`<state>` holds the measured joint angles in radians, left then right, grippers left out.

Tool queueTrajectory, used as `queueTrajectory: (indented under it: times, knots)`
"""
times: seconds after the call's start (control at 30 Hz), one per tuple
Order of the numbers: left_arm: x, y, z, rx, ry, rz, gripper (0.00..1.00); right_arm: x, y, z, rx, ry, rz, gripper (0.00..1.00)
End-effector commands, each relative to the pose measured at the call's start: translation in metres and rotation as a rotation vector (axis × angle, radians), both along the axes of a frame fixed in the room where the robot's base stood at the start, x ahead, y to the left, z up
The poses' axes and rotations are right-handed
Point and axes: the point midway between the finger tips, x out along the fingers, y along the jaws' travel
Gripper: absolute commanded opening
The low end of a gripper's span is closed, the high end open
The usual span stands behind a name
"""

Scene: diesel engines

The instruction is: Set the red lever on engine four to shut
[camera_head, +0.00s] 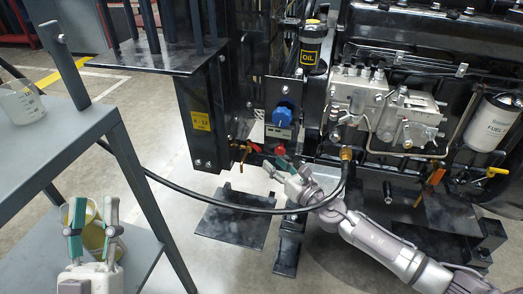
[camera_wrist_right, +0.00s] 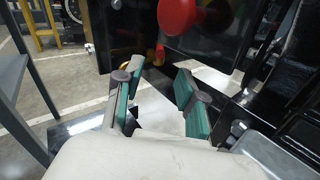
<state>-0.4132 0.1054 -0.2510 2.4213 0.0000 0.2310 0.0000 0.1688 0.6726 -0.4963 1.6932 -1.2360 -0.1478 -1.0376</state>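A small red lever (camera_head: 255,147) sits on a brass valve (camera_head: 240,147) low on the black engine block, left of a round red knob (camera_head: 280,150). My right gripper (camera_head: 279,167) is just below the knob, right of the lever. In the right wrist view the gripper (camera_wrist_right: 158,84) is open and empty, its fingers apart below the red knob (camera_wrist_right: 180,14). A small red and yellow part (camera_wrist_right: 159,51) shows beyond its fingertips, partly hidden. My left gripper (camera_head: 93,212) is open at the lower left, a yellowish container (camera_head: 94,236) showing between and behind its fingers.
A grey shelf cart (camera_head: 60,135) with a beaker (camera_head: 22,101) stands at the left. A blue knob (camera_head: 282,116) is above the red one. A yellow-handled valve (camera_head: 497,171) is at the far right.

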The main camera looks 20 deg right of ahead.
Motion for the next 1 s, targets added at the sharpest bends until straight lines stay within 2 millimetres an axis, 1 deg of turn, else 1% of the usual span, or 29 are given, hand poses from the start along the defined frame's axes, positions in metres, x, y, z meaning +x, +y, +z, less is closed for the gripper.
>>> queueTrajectory:
  times: [0.03,0.1,0.3,0.5,0.77,0.8,0.87,1.0]
  knots:
    - [0.000,0.000,0.000,0.001,0.002,0.000,0.40,0.012,0.004,0.002,0.001,-0.004,-0.001,0.39]
    - [0.000,0.000,-0.001,0.000,-0.001,0.000,0.40,0.025,0.009,0.001,0.001,-0.003,-0.001,0.39]
    - [-0.008,0.001,0.008,-0.021,-0.072,-0.004,0.40,0.055,0.018,0.000,0.002,-0.001,-0.001,0.39]
    - [-0.014,0.001,0.015,-0.035,-0.118,-0.007,0.40,0.067,0.022,-0.001,0.002,0.001,-0.001,0.39]
    - [-0.015,0.001,0.016,-0.036,-0.124,-0.007,0.40,0.068,0.023,0.000,0.002,0.001,0.000,0.39]
    - [-0.015,0.001,0.016,-0.036,-0.124,-0.007,0.40,0.068,0.023,0.000,0.002,0.001,-0.001,0.36]
    - [-0.015,0.001,0.016,-0.036,-0.124,-0.007,0.40,0.068,0.023,0.000,0.002,0.001,-0.001,0.26]
    - [-0.015,0.001,0.016,-0.036,-0.124,-0.008,0.40,0.068,0.023,0.000,0.002,0.001,-0.001,0.03]
